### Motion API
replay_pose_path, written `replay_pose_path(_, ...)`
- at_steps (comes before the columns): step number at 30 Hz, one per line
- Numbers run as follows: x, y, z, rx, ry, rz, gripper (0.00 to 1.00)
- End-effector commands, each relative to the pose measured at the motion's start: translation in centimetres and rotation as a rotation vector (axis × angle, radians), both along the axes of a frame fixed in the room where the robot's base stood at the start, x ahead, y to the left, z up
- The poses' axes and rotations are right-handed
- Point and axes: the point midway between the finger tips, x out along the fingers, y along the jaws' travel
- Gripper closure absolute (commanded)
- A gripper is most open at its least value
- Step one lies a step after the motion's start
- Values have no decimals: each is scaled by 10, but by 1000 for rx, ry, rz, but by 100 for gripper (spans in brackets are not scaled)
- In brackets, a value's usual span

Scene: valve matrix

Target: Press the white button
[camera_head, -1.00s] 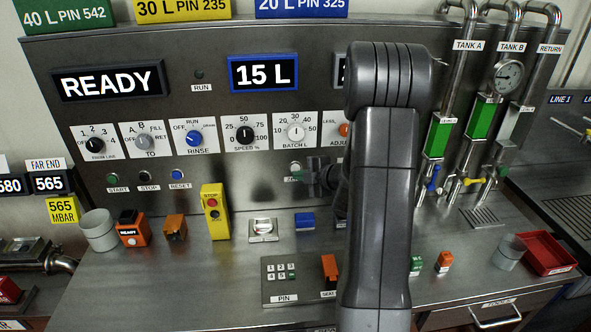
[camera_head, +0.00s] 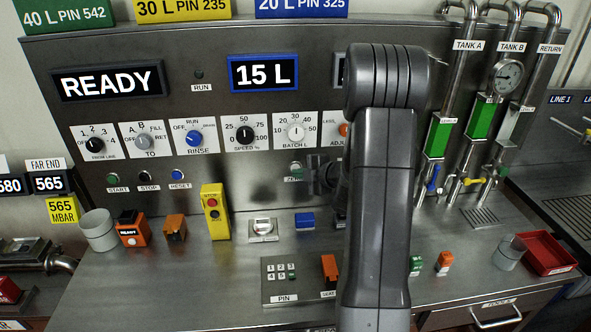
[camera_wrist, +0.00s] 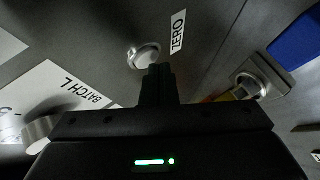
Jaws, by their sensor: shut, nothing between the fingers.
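The white button (camera_wrist: 144,56) is a small round cap on the grey metal panel, beside the ZERO label in the wrist view. In the head view it (camera_head: 295,167) shows small on the upright panel below the BATCH L knob, just left of my gripper. My gripper (camera_wrist: 158,70) is shut and empty, with its fingertips at the button's lower right edge in the wrist view. I cannot tell whether they touch it. In the head view my gripper (camera_head: 312,174) is dark and partly hidden by my arm.
The BATCH L knob (camera_head: 296,131) is just above. Below, the bench holds a silver round-topped fitting (camera_head: 263,229), a blue block (camera_head: 305,221), a yellow STOP box (camera_head: 214,212) and a PIN keypad (camera_head: 280,271). My arm hides the panel's right part.

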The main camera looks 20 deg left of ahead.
Motion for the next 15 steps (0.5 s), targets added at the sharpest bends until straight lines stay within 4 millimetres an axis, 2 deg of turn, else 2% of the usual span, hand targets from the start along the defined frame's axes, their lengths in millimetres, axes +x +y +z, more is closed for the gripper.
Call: replay_pose_path(15,6,3,0,1,0,0,100)
